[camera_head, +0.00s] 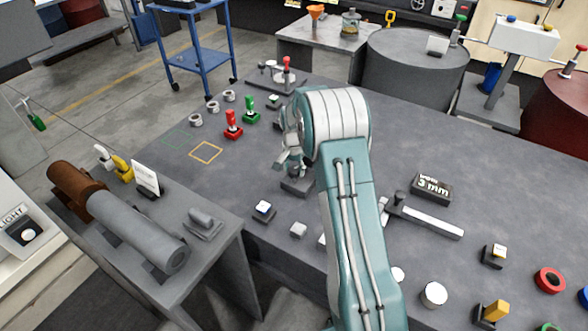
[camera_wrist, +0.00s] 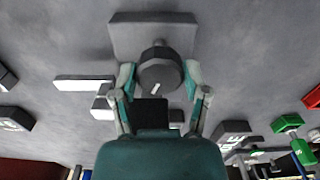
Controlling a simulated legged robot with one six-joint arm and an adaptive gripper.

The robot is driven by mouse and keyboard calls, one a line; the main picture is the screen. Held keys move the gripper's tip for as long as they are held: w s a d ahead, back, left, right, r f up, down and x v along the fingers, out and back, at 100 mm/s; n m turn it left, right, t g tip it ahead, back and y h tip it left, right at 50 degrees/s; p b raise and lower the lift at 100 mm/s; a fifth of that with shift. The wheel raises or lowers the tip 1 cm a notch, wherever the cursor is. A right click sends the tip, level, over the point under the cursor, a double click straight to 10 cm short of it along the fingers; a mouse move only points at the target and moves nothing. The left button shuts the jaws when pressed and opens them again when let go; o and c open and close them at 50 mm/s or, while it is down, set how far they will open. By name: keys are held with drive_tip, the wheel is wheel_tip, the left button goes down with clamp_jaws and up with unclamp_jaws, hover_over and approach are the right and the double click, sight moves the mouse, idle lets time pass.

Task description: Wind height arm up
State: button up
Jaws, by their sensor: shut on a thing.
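My gripper (camera_head: 291,164) reaches down to a low grey block (camera_head: 297,187) near the middle of the dark bench. In the wrist view, my gripper (camera_wrist: 160,76) has its two fingers on either side of a dark round knob (camera_wrist: 155,66) with a short white mark. The knob stands on a grey base plate (camera_wrist: 126,36). The fingers are shut on the knob. In the head view the knob is mostly hidden by my gripper and arm. I cannot tell which part is the height arm.
A "3 mm" block (camera_head: 431,188) and a long grey bar (camera_head: 428,221) lie right of my arm. Red (camera_head: 233,126) and green (camera_head: 250,110) handles stand to the left. A small switch (camera_head: 263,210) sits nearer. The bench's right middle is mostly clear.

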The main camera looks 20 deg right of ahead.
sight(293, 168)
drive_tip(key=m, duration=0.5)
drive_tip(key=shift+m, duration=0.3)
drive_tip(key=m, duration=0.5)
drive_tip(key=shift+w+m, duration=0.1)
drive_tip(key=shift+m, duration=0.2)
drive_tip(key=o, duration=0.9)
drive_tip(key=shift+c, duration=0.2)
drive_tip(key=shift+a, duration=0.1)
wheel_tip(293, 168, up, 12)
